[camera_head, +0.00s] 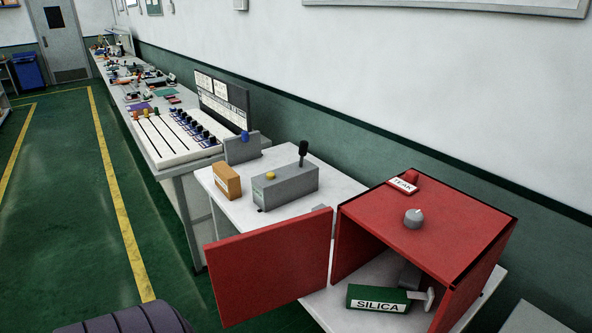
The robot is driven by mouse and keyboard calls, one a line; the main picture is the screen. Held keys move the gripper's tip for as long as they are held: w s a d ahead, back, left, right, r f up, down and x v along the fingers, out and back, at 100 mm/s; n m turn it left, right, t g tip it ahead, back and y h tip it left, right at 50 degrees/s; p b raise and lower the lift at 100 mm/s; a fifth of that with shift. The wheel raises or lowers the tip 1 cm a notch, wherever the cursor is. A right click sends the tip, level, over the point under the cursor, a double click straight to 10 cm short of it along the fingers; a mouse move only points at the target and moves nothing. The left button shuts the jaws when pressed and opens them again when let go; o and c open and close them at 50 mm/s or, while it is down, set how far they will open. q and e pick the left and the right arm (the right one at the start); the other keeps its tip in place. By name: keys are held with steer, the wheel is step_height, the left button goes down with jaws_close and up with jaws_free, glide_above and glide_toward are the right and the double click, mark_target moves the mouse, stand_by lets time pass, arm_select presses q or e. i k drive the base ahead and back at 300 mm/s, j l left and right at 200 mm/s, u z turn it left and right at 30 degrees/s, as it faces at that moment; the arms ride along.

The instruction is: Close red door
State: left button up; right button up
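The red door (272,268) stands wide open, swung out to the left of the red cabinet (440,215). Its inner edge meets the cabinet's front left side. The cabinet stands on a white table near the wall, and its open front faces me. Inside, at the opening, lies a green box labelled SILICA (378,299), with a small grey and white item (422,297) beside it. Neither of my grippers shows in the head view.
On the cabinet top are a red item labelled TEAK (403,184) and a grey knob (413,218). Behind the door, a grey box with a lever (285,187) and an orange box (227,181) stand on the white table (345,188). Green floor (60,240) is clear at left.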

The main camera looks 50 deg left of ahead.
mark_target(254, 273)
steer(key=j+z, duration=0.8)
steer(key=k, duration=0.05)
